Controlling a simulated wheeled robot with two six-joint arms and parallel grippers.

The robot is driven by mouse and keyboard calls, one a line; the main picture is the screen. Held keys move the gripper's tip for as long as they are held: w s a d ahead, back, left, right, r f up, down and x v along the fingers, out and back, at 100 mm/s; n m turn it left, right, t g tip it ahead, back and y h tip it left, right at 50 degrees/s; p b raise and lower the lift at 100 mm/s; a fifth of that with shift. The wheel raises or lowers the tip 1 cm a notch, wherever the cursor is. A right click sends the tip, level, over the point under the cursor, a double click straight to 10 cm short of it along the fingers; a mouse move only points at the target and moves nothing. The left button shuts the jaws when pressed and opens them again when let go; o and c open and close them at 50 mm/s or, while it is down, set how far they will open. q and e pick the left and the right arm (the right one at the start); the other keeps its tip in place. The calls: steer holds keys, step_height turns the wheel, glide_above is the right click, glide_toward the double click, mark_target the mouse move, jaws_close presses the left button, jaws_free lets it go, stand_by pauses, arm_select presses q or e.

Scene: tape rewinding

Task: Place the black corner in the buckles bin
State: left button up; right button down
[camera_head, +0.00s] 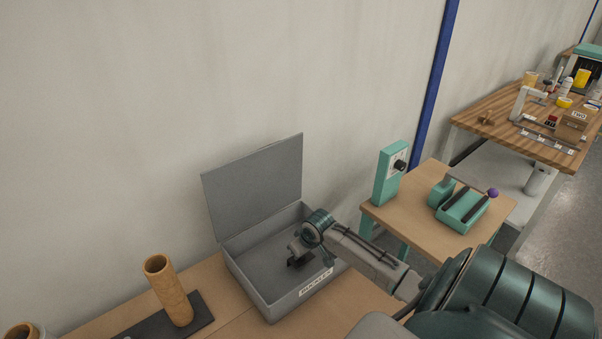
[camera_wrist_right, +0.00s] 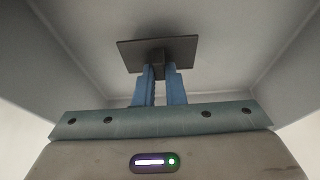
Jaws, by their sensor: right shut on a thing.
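The grey buckles bin (camera_head: 255,285) stands on the wooden table with its lid up against the wall and a label on its front. My right gripper (camera_head: 300,254) reaches into the bin from the right. In the right wrist view my right gripper (camera_wrist_right: 160,78) has its blue fingers shut on the black corner (camera_wrist_right: 185,50), a flat dark piece. The black corner (camera_head: 299,261) also shows as a small dark shape inside the bin's opening in the head view. I cannot tell whether it touches the bin floor. My left gripper is not in view.
A cardboard tube (camera_head: 168,290) stands on a dark plate left of the bin. A side table (camera_head: 420,222) with green devices stands to the right. A cluttered bench (camera_head: 520,140) is farther back. The bin's raised lid (camera_head: 255,190) bounds its rear side.

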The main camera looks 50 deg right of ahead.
steer(key=c, duration=1.5)
jaws_free()
steer(key=shift+f, duration=0.1)
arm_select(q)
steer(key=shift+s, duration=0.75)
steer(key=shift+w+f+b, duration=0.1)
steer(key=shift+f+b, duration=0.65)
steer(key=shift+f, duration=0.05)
arm_select(e)
steer(key=v, duration=1.2)
steer(key=shift+w, duration=0.1)
